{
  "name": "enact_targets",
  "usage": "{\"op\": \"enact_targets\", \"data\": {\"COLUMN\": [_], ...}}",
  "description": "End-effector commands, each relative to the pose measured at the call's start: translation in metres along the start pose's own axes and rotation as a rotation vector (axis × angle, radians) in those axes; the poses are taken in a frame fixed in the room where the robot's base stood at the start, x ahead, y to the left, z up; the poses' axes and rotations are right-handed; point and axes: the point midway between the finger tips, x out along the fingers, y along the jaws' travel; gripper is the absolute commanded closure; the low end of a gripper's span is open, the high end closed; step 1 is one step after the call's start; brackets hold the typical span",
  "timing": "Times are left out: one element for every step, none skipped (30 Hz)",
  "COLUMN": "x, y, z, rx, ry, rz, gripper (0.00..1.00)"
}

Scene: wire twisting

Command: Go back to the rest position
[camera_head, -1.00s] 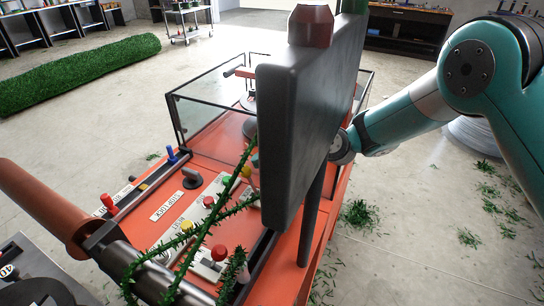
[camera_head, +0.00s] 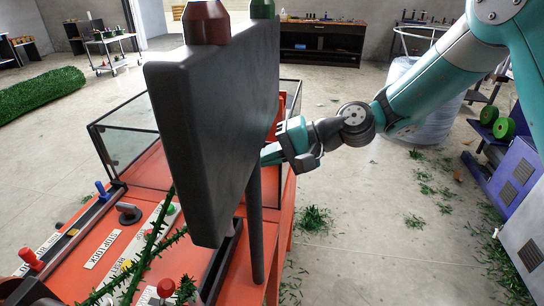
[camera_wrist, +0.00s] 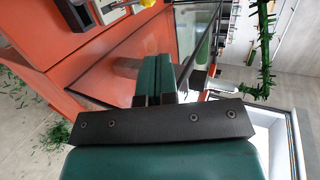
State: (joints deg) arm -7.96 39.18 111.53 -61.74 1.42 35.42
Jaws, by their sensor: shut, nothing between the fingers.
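My gripper shows in the wrist view (camera_wrist: 156,88) with its two green fingers together and nothing between them. In the head view my teal arm comes in from the upper right, and the gripper end (camera_head: 270,153) is partly hidden behind a dark upright panel (camera_head: 215,135). The gripper is beside the right side of the orange machine (camera_head: 105,240), apart from its controls. The machine carries a glass-sided guard (camera_head: 125,140), labelled switches and green wire garland (camera_head: 150,245).
The dark panel on its post stands between the camera and my gripper. Green clippings (camera_head: 315,220) lie on the floor at right. A blue cabinet (camera_head: 515,180) stands at the far right. A dark workbench (camera_head: 320,42) is at the back. The floor between is open.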

Motion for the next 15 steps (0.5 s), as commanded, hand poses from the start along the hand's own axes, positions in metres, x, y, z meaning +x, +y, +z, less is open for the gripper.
{"op": "enact_targets", "data": {"x": [-0.0044,-0.0062,-0.0079,-0.0088,-0.0093,-0.0096,-0.0097,-0.0097,-0.0096,-0.0095,-0.0095,-0.0094,-0.0094,-0.0096,-0.0104], "y": [0.0000,0.0000,0.0000,0.0000,0.0000,0.0000,-0.0001,-0.0001,-0.0002,-0.0002,-0.0002,-0.0002,-0.0002,-0.0005,-0.0017], "z": [-0.0003,-0.0002,-0.0001,0.0001,0.0002,0.0003,0.0003,0.0004,0.0004,0.0004,0.0003,0.0003,0.0003,0.0006,0.0020], "rx": [-0.001,-0.001,0.000,0.000,0.000,0.000,0.000,0.000,0.000,0.000,0.000,0.000,0.000,-0.002,-0.007], "ry": [0.002,0.001,0.001,0.000,0.000,-0.001,-0.001,-0.001,-0.001,-0.001,-0.001,-0.001,-0.001,-0.001,-0.002], "rz": [0.000,0.000,0.000,0.000,0.000,0.000,0.000,0.000,0.000,0.000,0.000,0.000,0.000,0.001,0.006], "gripper": [1.00,1.00,1.00,1.00,1.00,1.00,1.00,1.00,1.00,1.00,1.00,1.00,1.00,1.00,1.00]}}
